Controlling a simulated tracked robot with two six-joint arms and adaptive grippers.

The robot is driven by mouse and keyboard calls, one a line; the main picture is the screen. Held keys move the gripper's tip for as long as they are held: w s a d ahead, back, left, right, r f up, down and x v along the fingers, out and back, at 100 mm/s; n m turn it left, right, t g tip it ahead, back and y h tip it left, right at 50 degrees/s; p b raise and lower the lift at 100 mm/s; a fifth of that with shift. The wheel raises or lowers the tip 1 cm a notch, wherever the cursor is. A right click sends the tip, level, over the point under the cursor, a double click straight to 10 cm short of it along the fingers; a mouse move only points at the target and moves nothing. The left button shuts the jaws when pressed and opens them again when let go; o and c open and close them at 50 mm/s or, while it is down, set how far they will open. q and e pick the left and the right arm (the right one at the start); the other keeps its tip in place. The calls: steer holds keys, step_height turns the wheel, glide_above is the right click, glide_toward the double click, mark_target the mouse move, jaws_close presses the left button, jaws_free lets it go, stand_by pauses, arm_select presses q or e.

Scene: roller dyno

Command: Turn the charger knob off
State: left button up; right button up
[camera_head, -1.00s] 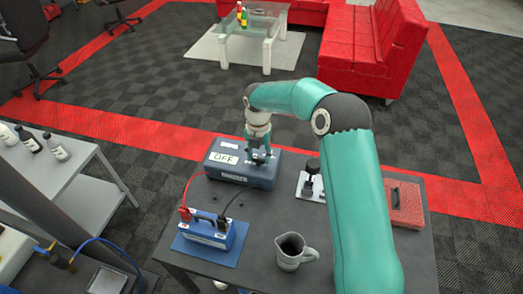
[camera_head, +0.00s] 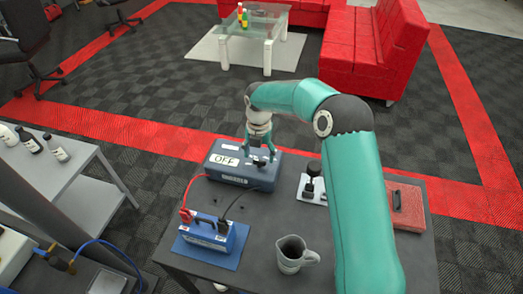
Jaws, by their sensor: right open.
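The charger (camera_head: 235,178) is a blue-grey box at the back left of the dark table, with a white label reading OFF (camera_head: 223,160) on its top. My right gripper (camera_head: 260,157) points down over the right part of the charger's top, its fingers spread apart. A small dark knob (camera_head: 258,162) shows between or just by the fingertips; I cannot tell whether they touch it. My left gripper is not in view.
A blue battery (camera_head: 212,232) with red and black clamps stands on a blue mat at the front left, cabled to the charger. A metal jug (camera_head: 291,253), a white-based black part (camera_head: 312,184) and a red box (camera_head: 406,206) share the table (camera_head: 262,225).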

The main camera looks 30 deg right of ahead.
step_height(320, 180, up, 13)
steer(key=w, duration=0.1)
steer(key=shift+d+t, duration=0.3)
steer(key=shift+d, duration=0.1)
steer(key=shift+w, duration=0.1)
